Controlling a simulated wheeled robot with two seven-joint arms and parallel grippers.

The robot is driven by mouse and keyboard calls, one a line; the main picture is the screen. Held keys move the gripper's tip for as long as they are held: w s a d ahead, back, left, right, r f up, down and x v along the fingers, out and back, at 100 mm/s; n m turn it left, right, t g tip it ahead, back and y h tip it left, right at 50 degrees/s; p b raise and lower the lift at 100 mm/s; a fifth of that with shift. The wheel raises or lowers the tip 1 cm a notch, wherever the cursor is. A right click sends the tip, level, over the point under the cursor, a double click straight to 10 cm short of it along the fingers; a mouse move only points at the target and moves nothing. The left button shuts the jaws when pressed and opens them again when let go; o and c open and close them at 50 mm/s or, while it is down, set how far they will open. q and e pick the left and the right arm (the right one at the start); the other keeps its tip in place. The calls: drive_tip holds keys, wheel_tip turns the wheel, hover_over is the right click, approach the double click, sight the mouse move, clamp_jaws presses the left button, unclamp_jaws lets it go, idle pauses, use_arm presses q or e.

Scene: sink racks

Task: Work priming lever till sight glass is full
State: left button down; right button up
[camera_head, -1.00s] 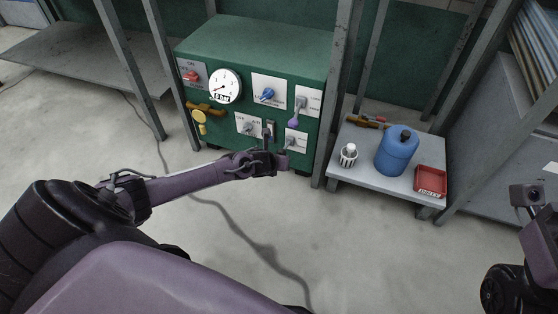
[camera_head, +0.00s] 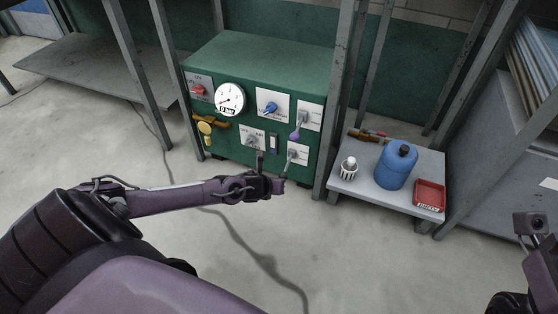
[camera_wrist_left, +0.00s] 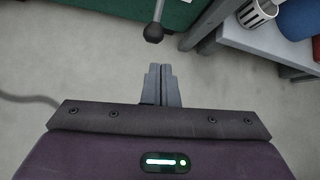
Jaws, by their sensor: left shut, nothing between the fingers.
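The green pump cabinet (camera_head: 262,50) shows in the head view with several levers on white plates. A narrow sight glass (camera_head: 273,143) sits upright between the lower plates; its fill level is too small to tell. A lower-right lever (camera_head: 293,157) hangs downward near my left gripper (camera_head: 281,184). In the left wrist view, a lever with a dark ball knob (camera_wrist_left: 153,33) points at my left gripper (camera_wrist_left: 161,85), just beyond the fingertips and apart from them. The gripper is shut and empty. Part of my right arm shows at the right edge, without its fingers.
A pressure gauge (camera_head: 229,99), a blue knob (camera_head: 270,108) and a purple-tipped lever (camera_head: 296,131) are on the panel. Right of a steel post, a low shelf (camera_head: 364,202) holds a blue can (camera_head: 395,168), a white basket (camera_head: 348,168) and a red tray (camera_head: 430,194).

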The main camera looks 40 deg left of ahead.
use_arm(q)
drive_tip(key=p+v, duration=0.1)
drive_tip(key=v, duration=0.2)
drive_tip(key=shift+s+r, duration=0.1)
drive_tip(key=shift+r, duration=0.05)
drive_tip(key=shift+d, duration=0.15)
idle(0.3)
